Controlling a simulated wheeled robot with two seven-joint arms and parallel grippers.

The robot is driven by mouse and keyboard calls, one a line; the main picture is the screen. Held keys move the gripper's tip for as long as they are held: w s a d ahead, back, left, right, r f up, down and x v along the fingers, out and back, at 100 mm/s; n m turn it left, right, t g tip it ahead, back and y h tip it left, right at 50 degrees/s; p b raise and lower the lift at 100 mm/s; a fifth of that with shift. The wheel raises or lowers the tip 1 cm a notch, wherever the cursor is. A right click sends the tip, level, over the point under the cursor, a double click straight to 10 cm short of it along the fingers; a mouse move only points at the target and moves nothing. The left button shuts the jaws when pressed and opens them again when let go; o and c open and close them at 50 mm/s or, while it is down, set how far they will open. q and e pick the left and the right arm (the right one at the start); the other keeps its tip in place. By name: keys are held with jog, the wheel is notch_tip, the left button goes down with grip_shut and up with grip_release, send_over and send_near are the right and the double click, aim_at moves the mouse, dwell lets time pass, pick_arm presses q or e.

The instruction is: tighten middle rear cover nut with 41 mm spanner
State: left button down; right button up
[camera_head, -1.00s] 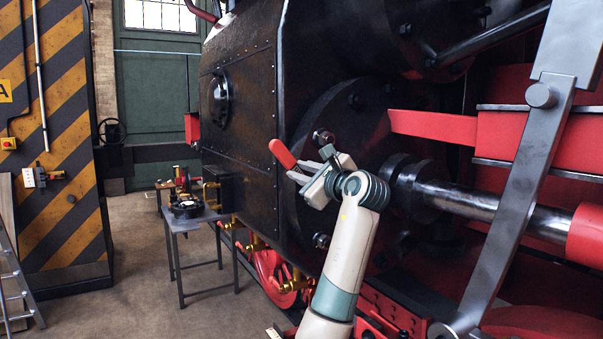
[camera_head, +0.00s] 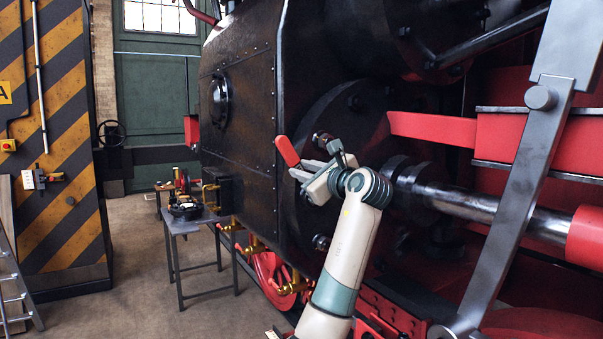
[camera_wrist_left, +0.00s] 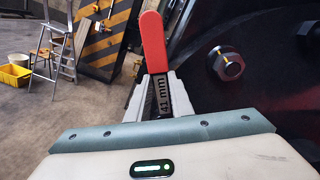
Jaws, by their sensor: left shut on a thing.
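My left gripper (camera_head: 312,178) is shut on the 41 mm spanner in front of the dark rear cover (camera_head: 325,115). The spanner's red handle (camera_head: 287,151) sticks up and left from the fingers. In the left wrist view the handle (camera_wrist_left: 153,42) points up, and "41 mm" is readable on the shank between the fingers. A shiny nut (camera_head: 322,140) sits on the cover just above the gripper. The left wrist view shows a nut (camera_wrist_left: 229,66) right of the spanner, apart from the handle. The spanner's jaw is not clearly visible. My right gripper is out of view.
Another nut (camera_head: 321,242) is lower on the cover, beside my forearm. The piston rod (camera_head: 465,198) and a steel lever (camera_head: 520,180) lie to the right. A small table (camera_head: 190,222) with tools stands at left. A stepladder (camera_wrist_left: 62,55) stands on open floor.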

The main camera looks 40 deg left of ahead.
pick_arm(q)
jog(key=shift+r, duration=0.15)
jog(key=shift+w+d+r+m, duration=0.15)
jog(key=shift+w+m, duration=0.15)
jog(key=shift+m, duration=0.2)
jog(key=shift+s, duration=0.1)
jog(key=shift+d, duration=0.1)
jog(key=shift+v, duration=2.6)
jog(key=shift+d, duration=0.1)
jog(key=v, duration=0.4)
